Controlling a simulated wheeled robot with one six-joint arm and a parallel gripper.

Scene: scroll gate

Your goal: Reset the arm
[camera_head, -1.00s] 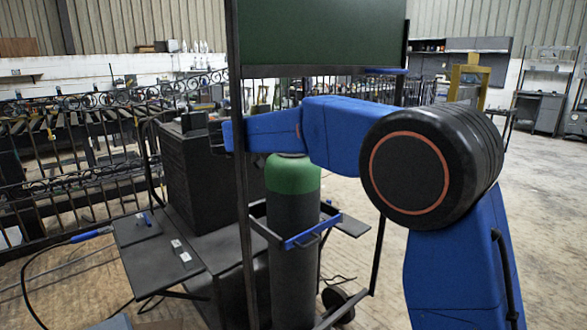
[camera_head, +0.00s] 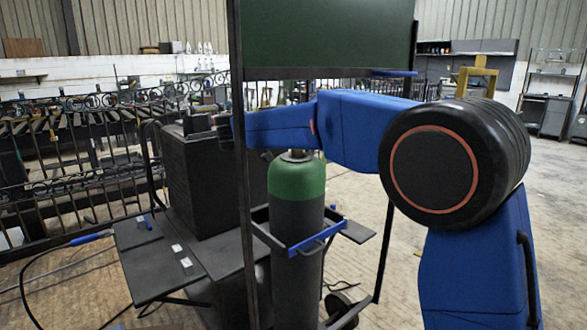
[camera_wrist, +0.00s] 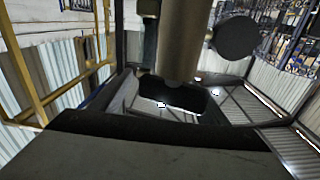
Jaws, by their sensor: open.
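My blue arm reaches from the lower right across to the left in the head view. My gripper (camera_head: 206,124) is the dark part at its left end, small and partly behind a thin dark upright post (camera_head: 239,190). It is open, and I see nothing held in it. It shows above and in front of a black boxy cabinet (camera_head: 192,180), though I cannot tell the gap between them. The wrist view shows broad dark and grey surfaces close to the camera, and I cannot make out the fingertips there.
A gas cylinder with a green top (camera_head: 296,179) stands in a blue-railed cart (camera_head: 315,240) under my forearm. A dark green panel (camera_head: 328,35) hangs above it. A small dark side table (camera_head: 150,255) stands at left, with ornate iron fencing (camera_head: 65,190) behind. Floor at right is open.

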